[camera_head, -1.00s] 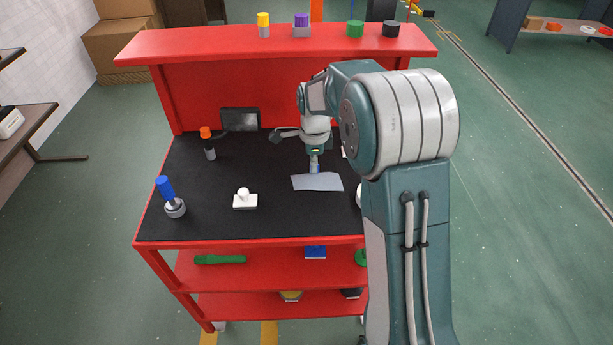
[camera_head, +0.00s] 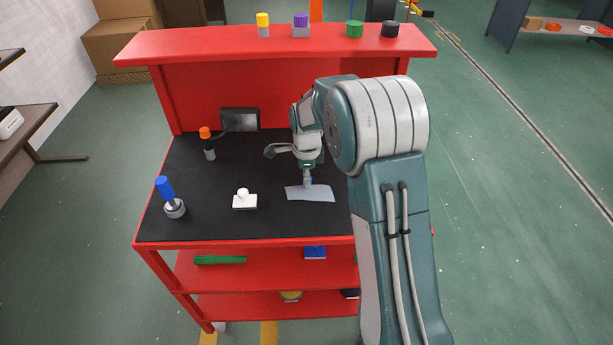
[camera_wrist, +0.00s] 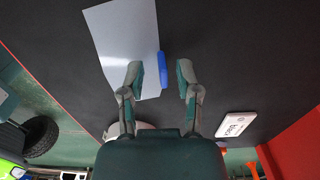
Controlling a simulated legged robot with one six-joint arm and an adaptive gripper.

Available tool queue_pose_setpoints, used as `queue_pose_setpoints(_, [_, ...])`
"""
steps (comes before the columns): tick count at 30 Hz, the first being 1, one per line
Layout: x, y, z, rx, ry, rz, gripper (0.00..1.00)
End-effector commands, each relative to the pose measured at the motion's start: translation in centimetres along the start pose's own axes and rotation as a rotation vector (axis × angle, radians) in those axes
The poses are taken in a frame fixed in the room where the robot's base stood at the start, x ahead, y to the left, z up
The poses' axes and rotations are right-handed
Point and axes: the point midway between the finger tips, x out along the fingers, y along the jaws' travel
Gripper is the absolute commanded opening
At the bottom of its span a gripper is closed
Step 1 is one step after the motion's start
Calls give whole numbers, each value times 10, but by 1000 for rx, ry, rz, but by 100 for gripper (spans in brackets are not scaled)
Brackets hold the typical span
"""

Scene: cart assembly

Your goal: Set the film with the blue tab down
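The pale grey film (camera_head: 310,194) is at the black worktop (camera_head: 275,222), right of the white handled block, and looks flat on it. In the wrist view the film (camera_wrist: 122,35) is at upper left, with its blue tab (camera_wrist: 162,69) at its right edge. My gripper (camera_wrist: 160,76) is open, its fingers on either side of the tab. The tab sits nearer the left finger, with a clear gap to the right finger. In the head view my gripper (camera_head: 307,183) is just above the film's back edge and hides the tab.
A white handled block (camera_head: 244,202), a blue-handled tool (camera_head: 172,198) and an orange-capped bottle (camera_head: 208,146) stand left on the worktop. A dark screen (camera_head: 240,120) is at the back. A white labelled box (camera_wrist: 236,125) lies right in the wrist view. The worktop's front middle is clear.

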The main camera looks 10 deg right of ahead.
Motion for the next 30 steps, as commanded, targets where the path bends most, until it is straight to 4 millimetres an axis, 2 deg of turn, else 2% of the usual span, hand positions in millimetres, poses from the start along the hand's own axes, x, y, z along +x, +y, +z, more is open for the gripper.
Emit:
queue_pose_setpoints(5, [-2, 0, 0, 0, 0, -1, 43])
queue_pose_setpoints(8, [-13, -1, 0, 0, -1, -4, 43])
queue_pose_setpoints(21, [-99, -1, 0, 0, -1, -4, 43])
queue_pose_setpoints(30, [-126, 4, -1, -25, -2, -9, 43])
